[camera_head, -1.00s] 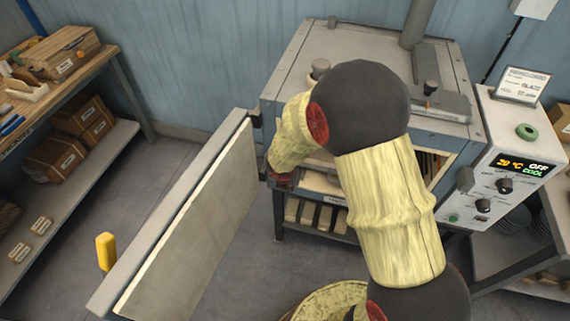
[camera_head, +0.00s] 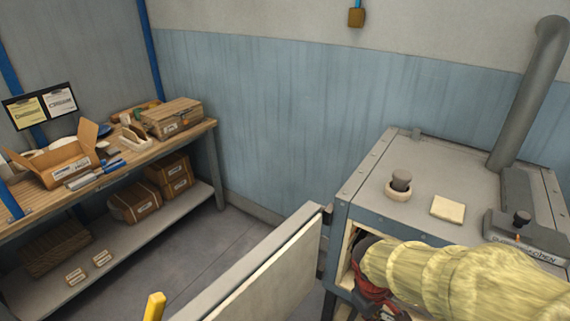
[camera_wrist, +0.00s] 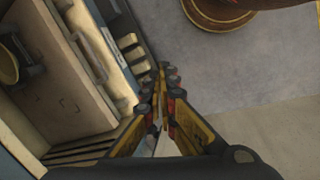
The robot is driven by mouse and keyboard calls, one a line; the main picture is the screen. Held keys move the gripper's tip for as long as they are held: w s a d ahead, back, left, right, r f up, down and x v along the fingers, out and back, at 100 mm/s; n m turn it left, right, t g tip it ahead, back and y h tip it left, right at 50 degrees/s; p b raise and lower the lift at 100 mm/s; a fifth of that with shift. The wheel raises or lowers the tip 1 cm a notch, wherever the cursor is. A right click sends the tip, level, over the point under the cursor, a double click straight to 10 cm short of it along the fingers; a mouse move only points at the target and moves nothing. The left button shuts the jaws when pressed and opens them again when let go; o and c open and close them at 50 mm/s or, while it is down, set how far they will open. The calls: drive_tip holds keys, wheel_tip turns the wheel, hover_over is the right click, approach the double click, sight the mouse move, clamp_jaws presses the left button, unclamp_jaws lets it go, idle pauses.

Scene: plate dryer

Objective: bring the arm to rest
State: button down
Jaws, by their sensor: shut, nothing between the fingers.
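My gripper (camera_wrist: 162,75) shows in the wrist view with its yellow and dark fingers drawn together at the tips and nothing between them. In the head view my sleeved yellow arm comes in from the lower right, and the dark and red wrist end (camera_head: 375,290) is in front of the dryer's open front. The gripper's fingertips are hidden or cut off there. The grey-blue dryer (camera_head: 365,215) stands at the right with its door (camera_head: 275,270) swung open to the left. In the wrist view the dryer's pale front (camera_wrist: 70,75) is close at the left of the fingers.
A wooden workbench (camera_head: 195,134) with boxes and tools stands at the left, with cartons on its lower shelf (camera_head: 160,235). A yellow upright piece (camera_head: 154,307) is by the door's near end. Floor (camera_head: 225,245) is clear between bench and door. A round brown-gold base (camera_wrist: 215,14) shows in the wrist view.

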drive_tip(key=s+a+r+m+t+y, duration=0.1)
drive_tip(key=s+r+m+t, duration=0.1)
drive_tip(key=r, duration=0.7)
drive_tip(key=s+a+r+m+t+y, duration=0.1)
drive_tip(key=s+a+r+m+t, duration=0.1)
drive_tip(key=s+r, duration=0.4)
wheel_tip(320, 180, up, 3)
drive_tip(key=shift+s+r+m+t, duration=0.15)
drive_tip(key=shift+m+t, duration=0.35)
drive_tip(key=shift+m, duration=0.7)
